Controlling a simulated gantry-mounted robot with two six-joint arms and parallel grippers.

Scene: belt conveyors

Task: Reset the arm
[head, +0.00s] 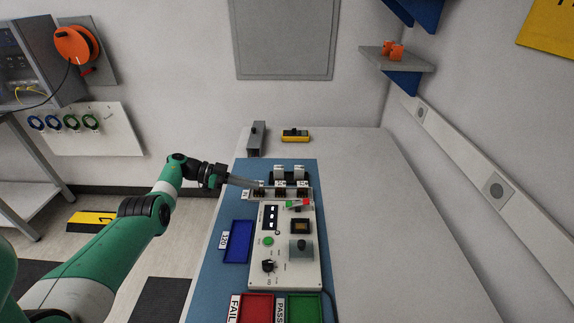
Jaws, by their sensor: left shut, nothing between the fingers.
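My left arm reaches in from the lower left, green and white with black joints. My left gripper (253,184) is shut and empty. Its tip is at the left end of a row of dark components on a pale holder (270,196), over the blue mat (213,277). I cannot tell whether it touches them. My right arm and gripper are not in view.
A white control panel (284,278) with buttons and a knob lies on the mat. A blue tray (237,241), a red FAIL tray (257,308) and a green PASS tray (304,308) surround it. A yellow device (295,135) and a grey block (256,138) stand behind. The right table side is clear.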

